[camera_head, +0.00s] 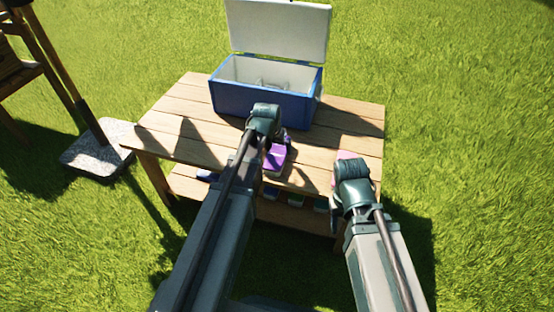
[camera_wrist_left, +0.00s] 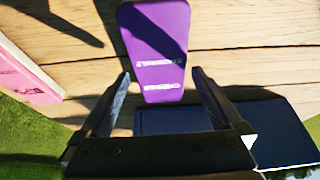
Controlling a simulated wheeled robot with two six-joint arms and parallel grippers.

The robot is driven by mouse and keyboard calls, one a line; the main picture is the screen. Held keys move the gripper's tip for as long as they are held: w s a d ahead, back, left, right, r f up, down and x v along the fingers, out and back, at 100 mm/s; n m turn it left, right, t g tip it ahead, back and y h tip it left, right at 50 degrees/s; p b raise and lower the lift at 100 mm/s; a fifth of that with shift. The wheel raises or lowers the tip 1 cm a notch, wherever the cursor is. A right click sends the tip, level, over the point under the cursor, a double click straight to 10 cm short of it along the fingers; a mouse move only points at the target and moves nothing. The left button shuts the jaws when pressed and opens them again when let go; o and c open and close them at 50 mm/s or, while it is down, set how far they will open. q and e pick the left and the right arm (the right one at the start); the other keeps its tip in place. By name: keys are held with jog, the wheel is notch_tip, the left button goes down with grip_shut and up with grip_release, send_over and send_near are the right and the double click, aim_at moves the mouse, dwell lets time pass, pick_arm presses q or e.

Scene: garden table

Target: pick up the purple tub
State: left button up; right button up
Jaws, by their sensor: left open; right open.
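The purple tub (camera_head: 275,158) is on the wooden table near its front edge, partly hidden by my left wrist in the head view. In the left wrist view the purple tub (camera_wrist_left: 155,45) has pale lettering, and a shadow crosses it. My left gripper (camera_head: 283,137) is open; in the left wrist view its fingertips (camera_wrist_left: 162,78) appear on either side of the tub's lower part, with a gap on each side. I cannot tell the remaining height above it. My right gripper (camera_head: 337,205) is open near the table's front right, largely hidden by its own wrist.
A blue cooler (camera_head: 260,103) with its white lid (camera_head: 280,32) raised stands at the back. A pink item (camera_head: 346,155) is partly behind my right wrist; a pink item also shows in the left wrist view (camera_wrist_left: 28,80). A dark blue surface (camera_wrist_left: 285,130) lies close below the tub there.

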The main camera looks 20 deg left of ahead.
pick_arm(q)
jog(key=shift+b+x, duration=0.55)
jog(key=shift+x, duration=0.55)
jog(key=shift+r, duration=0.1)
jog(key=shift+c, duration=0.3)
jog(key=c, duration=1.3)
jog(key=shift+c, duration=0.2)
